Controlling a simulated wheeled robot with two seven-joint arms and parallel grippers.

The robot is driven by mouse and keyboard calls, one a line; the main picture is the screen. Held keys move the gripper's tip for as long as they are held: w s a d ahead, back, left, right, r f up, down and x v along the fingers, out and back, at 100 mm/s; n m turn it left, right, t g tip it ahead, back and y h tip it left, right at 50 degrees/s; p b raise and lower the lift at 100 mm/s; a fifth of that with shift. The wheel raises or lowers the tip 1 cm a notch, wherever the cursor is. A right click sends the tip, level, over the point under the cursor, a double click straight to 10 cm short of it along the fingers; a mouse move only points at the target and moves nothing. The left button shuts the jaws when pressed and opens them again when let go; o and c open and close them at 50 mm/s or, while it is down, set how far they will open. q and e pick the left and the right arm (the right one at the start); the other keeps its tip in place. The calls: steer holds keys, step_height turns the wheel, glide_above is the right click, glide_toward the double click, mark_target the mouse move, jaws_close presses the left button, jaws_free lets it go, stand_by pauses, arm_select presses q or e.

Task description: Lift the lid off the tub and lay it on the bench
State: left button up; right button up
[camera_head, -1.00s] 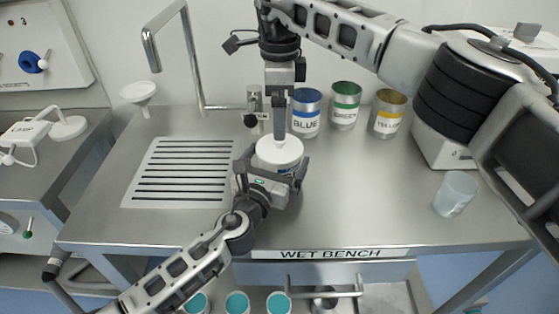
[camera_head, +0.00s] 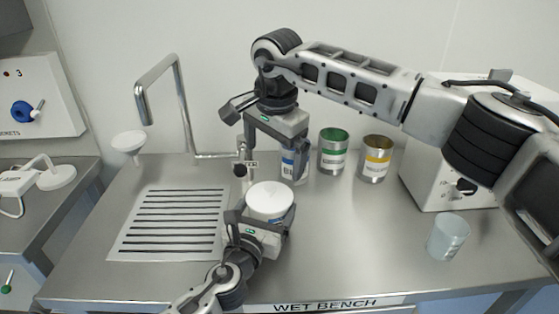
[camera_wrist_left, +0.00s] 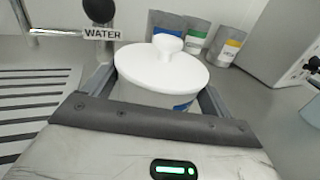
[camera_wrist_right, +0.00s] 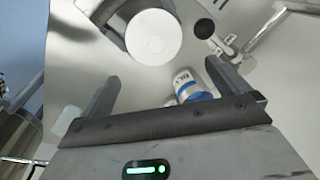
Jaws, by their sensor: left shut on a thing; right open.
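The tub (camera_wrist_left: 150,97) is a light container with a blue band, upright on the bench (camera_head: 340,235). Its round white lid (camera_head: 270,197) sits on top, and the lid's knob (camera_wrist_left: 168,44) shows in the left wrist view. My left gripper (camera_head: 264,214) is shut on the tub's body from the front, one finger on each side below the lid. My right gripper (camera_head: 276,150) is open and empty, above and behind the tub. In the right wrist view the lid (camera_wrist_right: 154,36) lies beyond the open fingers, apart from them.
Behind the tub stand a blue-banded can (camera_head: 292,165), a green can (camera_head: 333,150) and a yellow can (camera_head: 375,158). A water tap (camera_head: 180,100) and slotted drain (camera_head: 170,222) are at left. A translucent cup (camera_head: 448,236) stands at right. Bare bench lies between tub and cup.

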mark_target(270, 189)
steer(key=s+d+r+n+t+y, duration=0.15)
steer(key=s+n, duration=0.25)
steer(key=n, duration=0.9)
steer(key=shift+n+t, duration=0.25)
steer(key=shift+n, duration=0.15)
steer(key=x, duration=1.1)
steer(key=shift+w+a+f, duration=0.1)
steer(key=shift+a+f, duration=0.1)
steer(key=c, duration=0.8)
steer(key=shift+r, duration=0.2)
steer(key=shift+r, duration=1)
